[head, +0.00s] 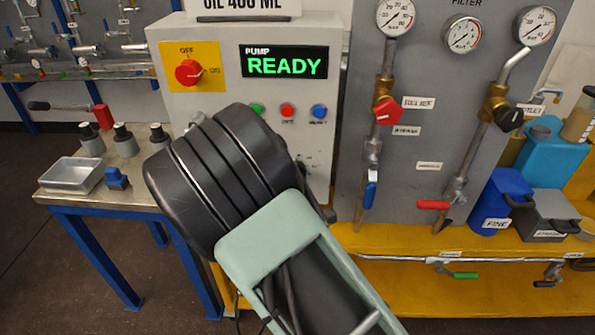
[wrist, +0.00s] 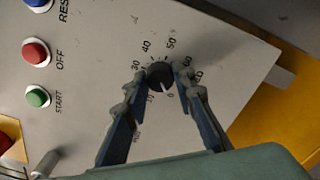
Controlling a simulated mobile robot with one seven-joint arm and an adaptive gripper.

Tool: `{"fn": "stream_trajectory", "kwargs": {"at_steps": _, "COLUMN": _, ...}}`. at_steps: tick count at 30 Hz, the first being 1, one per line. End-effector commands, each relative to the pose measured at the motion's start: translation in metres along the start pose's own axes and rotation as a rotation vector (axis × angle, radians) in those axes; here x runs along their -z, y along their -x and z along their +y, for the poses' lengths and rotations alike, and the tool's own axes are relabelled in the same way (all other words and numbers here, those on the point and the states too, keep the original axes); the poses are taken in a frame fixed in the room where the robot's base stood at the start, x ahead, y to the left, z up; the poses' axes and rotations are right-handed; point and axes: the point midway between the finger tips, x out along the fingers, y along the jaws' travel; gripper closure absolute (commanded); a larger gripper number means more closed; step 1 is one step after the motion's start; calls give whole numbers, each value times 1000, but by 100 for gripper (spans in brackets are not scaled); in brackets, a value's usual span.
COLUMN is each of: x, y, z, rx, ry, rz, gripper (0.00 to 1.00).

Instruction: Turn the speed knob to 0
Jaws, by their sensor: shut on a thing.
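The speed knob (wrist: 159,75) is a small dark round knob on the grey panel in the wrist view, ringed by a printed scale with 0, 10, 30, 40, 50 and 60 readable. My gripper (wrist: 160,79) has one fingertip on each side of it, shut on the knob. In the head view my dark wrist covers the knob and the gripper's fingers.
The grey control box (head: 180,110) bears a lit PUMP READY display (head: 285,63), a red rotary switch (head: 188,72) and green, red (head: 288,110) and blue buttons. A metal table (head: 130,175) stands left. A gauge and valve panel (head: 440,120) stands right.

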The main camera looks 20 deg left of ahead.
Motion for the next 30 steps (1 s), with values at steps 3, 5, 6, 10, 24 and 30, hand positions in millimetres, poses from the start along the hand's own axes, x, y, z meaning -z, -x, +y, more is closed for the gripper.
{"fn": "stream_trajectory", "kwargs": {"at_steps": 3, "x": 0, "y": 0, "z": 0, "rx": 0, "ry": 12, "rz": 1, "gripper": 100}}
{"fn": "stream_trajectory", "kwargs": {"at_steps": 5, "x": 1, "y": 0, "z": 0, "rx": 0, "ry": 15, "rz": 1, "gripper": 100}}
{"fn": "stream_trajectory", "kwargs": {"at_steps": 6, "x": 1, "y": 0, "z": 0, "rx": 0, "ry": 16, "rz": 1, "gripper": 100}}
{"fn": "stream_trajectory", "kwargs": {"at_steps": 10, "x": 1, "y": 0, "z": 0, "rx": 0, "ry": 16, "rz": 1, "gripper": 100}}
{"fn": "stream_trajectory", "kwargs": {"at_steps": 24, "x": 0, "y": 0, "z": 0, "rx": 0, "ry": 14, "rz": 1, "gripper": 58}}
{"fn": "stream_trajectory", "kwargs": {"at_steps": 30, "x": 1, "y": 5, "z": 0, "rx": 0, "ry": 14, "rz": 2, "gripper": 58}}
